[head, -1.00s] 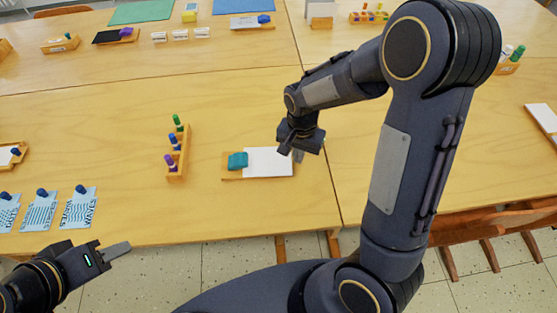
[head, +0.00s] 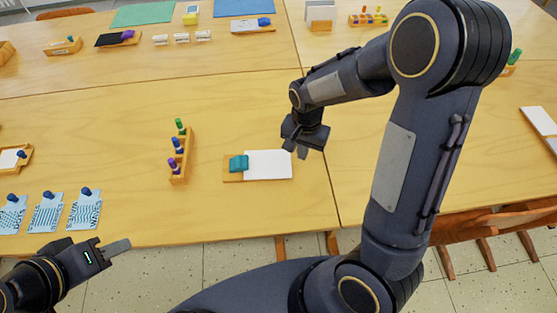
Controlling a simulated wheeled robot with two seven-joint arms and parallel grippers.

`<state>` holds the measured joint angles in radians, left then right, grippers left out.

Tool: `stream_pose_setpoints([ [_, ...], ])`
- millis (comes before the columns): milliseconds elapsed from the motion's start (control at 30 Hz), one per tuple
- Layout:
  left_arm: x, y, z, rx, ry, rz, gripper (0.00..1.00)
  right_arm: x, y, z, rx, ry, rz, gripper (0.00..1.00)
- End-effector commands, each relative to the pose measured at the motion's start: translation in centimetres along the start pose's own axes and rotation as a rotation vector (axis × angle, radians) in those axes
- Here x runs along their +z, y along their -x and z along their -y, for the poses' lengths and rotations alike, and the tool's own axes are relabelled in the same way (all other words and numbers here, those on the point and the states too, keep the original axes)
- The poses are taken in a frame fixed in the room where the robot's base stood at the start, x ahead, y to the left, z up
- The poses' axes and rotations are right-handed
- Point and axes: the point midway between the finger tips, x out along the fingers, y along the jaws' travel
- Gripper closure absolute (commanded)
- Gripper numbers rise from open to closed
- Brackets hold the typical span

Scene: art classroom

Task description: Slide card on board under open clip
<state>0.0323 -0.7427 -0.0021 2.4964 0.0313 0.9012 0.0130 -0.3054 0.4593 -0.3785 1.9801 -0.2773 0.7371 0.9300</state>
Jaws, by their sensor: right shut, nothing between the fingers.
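A small wooden board (head: 232,177) lies on the near table with a teal clip (head: 238,163) at its left end. A white card (head: 268,164) lies flat on the board and covers most of it. The card's left edge meets the clip; I cannot tell whether it reaches under it, or whether the clip is open. My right gripper (head: 302,152) is shut and empty, just beyond the card's upper right corner and apart from it. My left gripper (head: 116,249) is at the lower left, off the table's front edge; its fingers overlap in this view.
A wooden rack of markers (head: 179,158) stands left of the board. Several patterned cards with blue knobs (head: 84,211) lie at the left front. A tray with a white sheet (head: 543,122) is at the right edge. Bare table surrounds the board.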

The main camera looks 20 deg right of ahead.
Motion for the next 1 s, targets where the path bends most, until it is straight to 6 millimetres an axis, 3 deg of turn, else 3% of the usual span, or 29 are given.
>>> stream_pose_setpoints([
  [600, -1.4, 2.9, -1.3, 0.0, 0.0, 0.0, 0.64, 0.0, 4.0, 0.0, 0.0, 0.0, 0.0, 1.0],
  [1000, -1.5, 2.9, -1.3, 0.0, 0.0, 0.0, 0.64, 0.0, 4.1, 0.0, 0.0, 0.0, 0.0, 1.0],
])
